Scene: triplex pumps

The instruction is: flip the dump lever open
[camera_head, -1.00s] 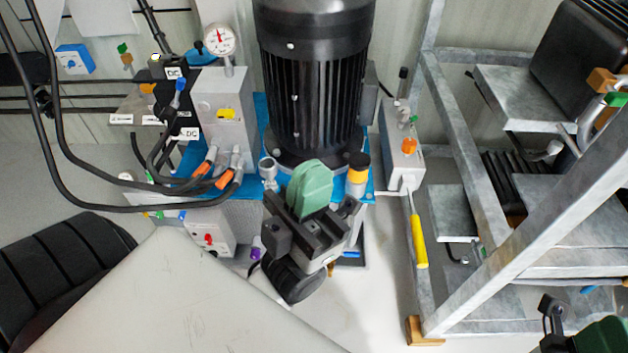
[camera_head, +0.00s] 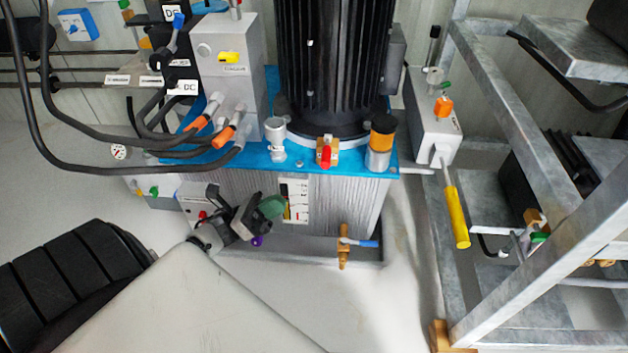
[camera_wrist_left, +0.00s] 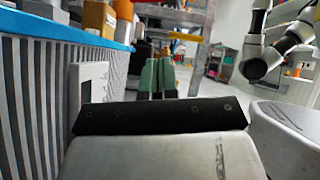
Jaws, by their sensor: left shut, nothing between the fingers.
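Several levers show on the pump unit in the head view, and I cannot tell by any label which is the dump lever. A red-handled lever on a brass block (camera_head: 327,152) sits on the blue tank top (camera_head: 345,160). A blue-handled brass valve (camera_head: 344,243) is low on the tank front. A blue-tipped lever (camera_head: 177,38) stands at the DC pump. My left gripper (camera_head: 272,207), with green fingertips, is shut and empty in front of the ribbed tank, beside the gauge panel and apart from these levers. Its green fingers (camera_wrist_left: 157,76) also show in the left wrist view. My right gripper is out of sight.
A black finned motor (camera_head: 332,65) and an orange-banded cylinder (camera_head: 381,143) stand on the tank top. Black hoses loop at left. A yellow-handled lever (camera_head: 456,217) slants down from a grey box, near the metal frame (camera_head: 515,110). Floor front right of the tank is clear.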

